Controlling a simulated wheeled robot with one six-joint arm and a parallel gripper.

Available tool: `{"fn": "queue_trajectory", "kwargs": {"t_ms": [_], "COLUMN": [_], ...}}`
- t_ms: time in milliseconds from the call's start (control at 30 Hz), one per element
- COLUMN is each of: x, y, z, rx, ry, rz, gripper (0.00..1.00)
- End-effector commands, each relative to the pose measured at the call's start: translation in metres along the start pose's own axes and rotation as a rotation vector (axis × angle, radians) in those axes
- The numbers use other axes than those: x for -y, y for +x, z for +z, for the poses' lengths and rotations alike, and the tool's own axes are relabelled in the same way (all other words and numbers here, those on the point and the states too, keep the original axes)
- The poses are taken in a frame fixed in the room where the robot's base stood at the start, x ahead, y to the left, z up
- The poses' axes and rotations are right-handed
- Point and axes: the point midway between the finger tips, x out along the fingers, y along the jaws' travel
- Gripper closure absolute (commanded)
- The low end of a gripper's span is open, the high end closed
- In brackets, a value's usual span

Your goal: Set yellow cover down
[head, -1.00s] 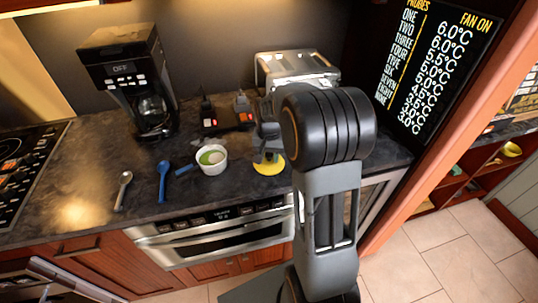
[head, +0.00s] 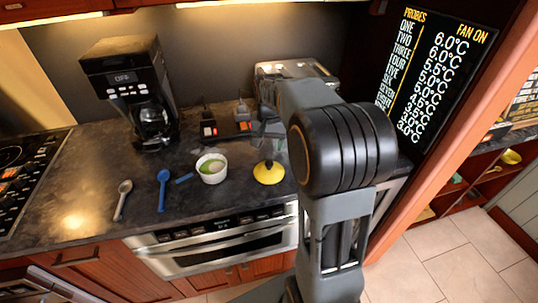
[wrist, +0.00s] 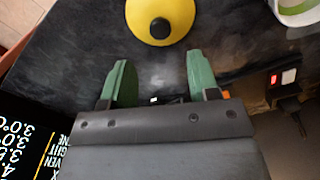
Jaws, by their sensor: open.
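The yellow cover (head: 269,173) is a round disc with a dark knob on top. It lies flat on the dark countertop, to the right of a white bowl (head: 212,172) with green contents. The cover also shows at the top of the wrist view (wrist: 160,22), with its knob clear of the fingers. My gripper (wrist: 158,80) is open and empty, its two green fingers apart, with bare counter between them. In the head view, my gripper is a dark shape just behind the cover, partly hidden by my arm.
A blue spoon (head: 163,187) and a metal spoon (head: 122,199) lie left of the bowl. A coffee maker (head: 132,95) and a toaster (head: 296,69) stand at the back. A stove (head: 28,175) is at far left. The steel drawer (head: 214,246) below the counter is shut.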

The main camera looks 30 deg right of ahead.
Motion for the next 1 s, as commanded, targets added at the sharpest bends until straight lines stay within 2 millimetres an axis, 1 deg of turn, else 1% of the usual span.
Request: {"fn": "queue_trajectory", "kwargs": {"t_ms": [33,100,233,333,367,433,500,600,700,833,900,1000], "x": [0.000,0.000,0.000,0.002,0.003,0.005,0.006,0.005,0.002,-0.003,-0.005,-0.007], "y": [-0.008,-0.017,-0.028,-0.035,-0.037,-0.041,-0.042,-0.037,-0.030,-0.017,-0.011,-0.004], "z": [0.000,0.000,0.001,0.013,0.019,0.039,0.064,0.099,0.130,0.161,0.172,0.182], "rx": [-0.002,-0.001,-0.002,-0.019,-0.029,-0.061,-0.102,-0.161,-0.217,-0.276,-0.298,-0.319], "ry": [0.000,0.000,-0.003,-0.035,-0.053,-0.110,-0.182,-0.290,-0.388,-0.488,-0.527,-0.563], "rz": [-0.001,0.000,-0.001,-0.007,-0.011,-0.022,-0.035,-0.054,-0.070,-0.085,-0.091,-0.096], "gripper": [0.45,0.45,0.45,0.45,0.45,0.45,0.45,0.45,0.45,0.45,0.45,0.45]}}
